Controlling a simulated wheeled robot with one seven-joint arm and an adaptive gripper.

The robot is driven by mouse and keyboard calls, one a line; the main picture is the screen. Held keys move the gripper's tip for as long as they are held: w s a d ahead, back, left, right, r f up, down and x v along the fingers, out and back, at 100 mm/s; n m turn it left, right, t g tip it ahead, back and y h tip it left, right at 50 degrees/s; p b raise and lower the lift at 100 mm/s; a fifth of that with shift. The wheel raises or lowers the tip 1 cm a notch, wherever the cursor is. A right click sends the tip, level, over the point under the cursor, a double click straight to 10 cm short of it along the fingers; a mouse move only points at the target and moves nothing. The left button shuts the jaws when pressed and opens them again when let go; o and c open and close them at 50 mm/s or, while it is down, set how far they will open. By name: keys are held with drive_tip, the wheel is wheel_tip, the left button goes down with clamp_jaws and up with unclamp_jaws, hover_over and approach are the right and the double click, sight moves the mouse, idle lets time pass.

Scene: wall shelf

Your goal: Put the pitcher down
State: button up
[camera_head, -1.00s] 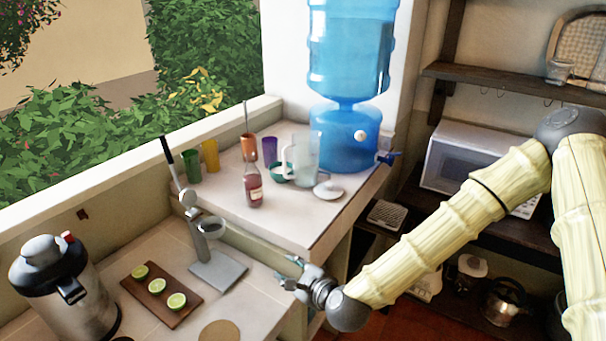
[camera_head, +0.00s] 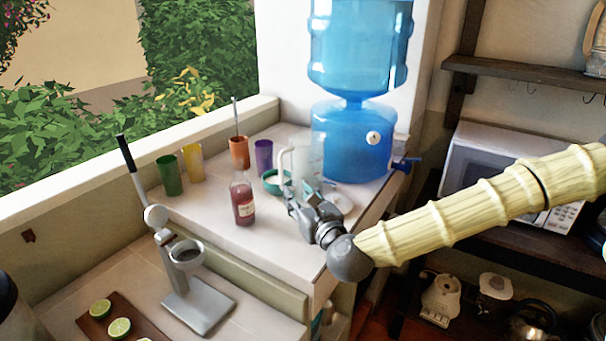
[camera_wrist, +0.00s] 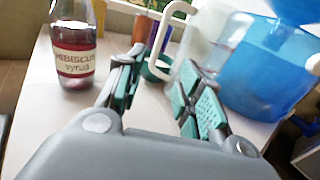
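The pitcher (camera_head: 305,160) is clear with a white handle. It stands on the raised white counter (camera_head: 215,235), in front of the blue water dispenser. Its lower part is partly hidden behind my gripper (camera_head: 300,190) in the head view. In the wrist view the pitcher (camera_wrist: 203,55) is beyond the fingers, with its white handle toward the picture's left. My gripper (camera_wrist: 158,90) is open, its teal-padded fingers apart with nothing between them. It is low over the counter, in front of the pitcher; I cannot tell whether it touches it.
A hibiscus syrup bottle (camera_head: 242,203) stands left of my gripper. Behind are a teal bowl (camera_head: 275,181) and purple (camera_head: 263,155), orange (camera_head: 239,152), yellow (camera_head: 193,161) and green (camera_head: 169,175) cups. A white lid (camera_head: 340,200) lies right of the gripper. The water dispenser (camera_head: 350,140) stands behind.

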sight(282, 175)
drive_tip(key=shift+w+r, duration=0.25)
drive_tip(key=shift+w, duration=0.1)
drive_tip(key=shift+w+a+r, duration=0.15)
drive_tip(key=shift+w+r, duration=0.05)
drive_tip(key=shift+r, duration=0.1)
drive_tip(key=p+x, duration=0.2)
drive_tip(key=x, duration=0.2)
drive_tip(key=shift+w+a, duration=0.1)
drive_tip(key=shift+w, duration=0.25)
drive_tip(key=p+x, duration=0.1)
drive_tip(key=x, duration=0.1)
drive_tip(key=p+x, duration=0.1)
drive_tip(key=x, duration=0.1)
drive_tip(key=shift+s+a+p, duration=0.1)
drive_tip(key=shift+a+p, duration=0.25)
drive_tip(key=shift+a, duration=0.05)
drive_tip(key=shift+w+f, duration=0.1)
drive_tip(key=shift+w, duration=0.25)
clamp_jaws()
